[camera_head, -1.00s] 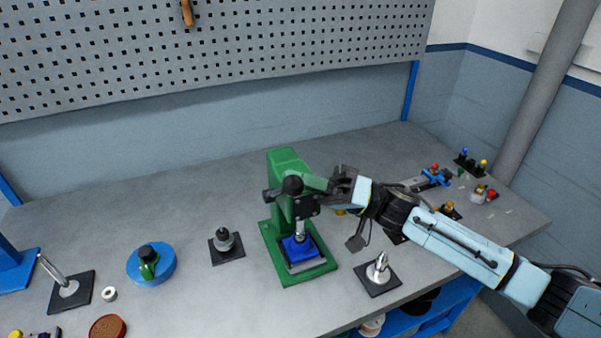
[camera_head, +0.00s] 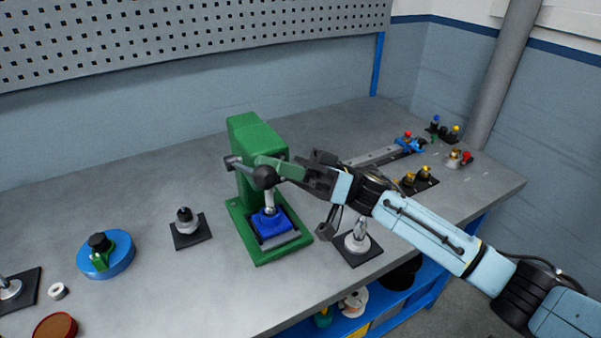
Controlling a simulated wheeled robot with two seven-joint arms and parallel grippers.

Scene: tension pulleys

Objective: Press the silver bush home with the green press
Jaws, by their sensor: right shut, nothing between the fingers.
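The green press (camera_head: 250,142) stands on the bench at mid-picture. A silver ram (camera_head: 269,200) reaches down to a blue block (camera_head: 270,224) on the press base. I cannot make out the silver bush there; the ram and block may hide it. My right gripper (camera_head: 307,174) is shut and empty, its fingers at the right end of the lever arm; whether they touch it I cannot tell. My left gripper is out of view.
A silver-based stand (camera_head: 356,242) is close below my right arm. Left of the press are a dark-topped part on a black plate (camera_head: 187,225) and a blue disc (camera_head: 107,257). A rail (camera_head: 372,157) and small coloured-knob fixtures (camera_head: 415,178) are at the right. The bench behind the press is clear.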

